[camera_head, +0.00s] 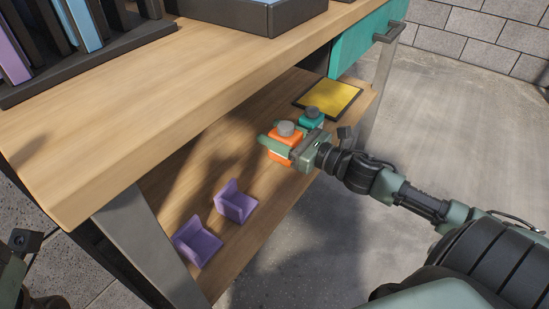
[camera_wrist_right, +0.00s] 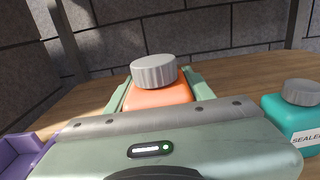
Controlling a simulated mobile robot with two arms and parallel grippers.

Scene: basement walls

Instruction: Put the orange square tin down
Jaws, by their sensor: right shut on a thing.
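The orange square tin (camera_head: 284,143) has a grey round cap and is between the fingers of my right gripper (camera_head: 279,141), over the lower wooden shelf. My right gripper is shut on it. In the right wrist view the tin (camera_wrist_right: 158,97) stands upright between the two green fingers (camera_wrist_right: 158,92). Its base is hidden by the gripper body, so I cannot tell if it touches the shelf. Part of my left arm shows at the left edge of the head view, but its gripper fingers are not visible.
A teal tin (camera_head: 311,118) with a grey cap stands just beyond my right gripper. A yellow dark-edged mat (camera_head: 327,97) lies farther back on the shelf. Two purple holders (camera_head: 235,203) (camera_head: 197,241) sit nearer. The wooden tabletop (camera_head: 170,90) overhangs the shelf.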

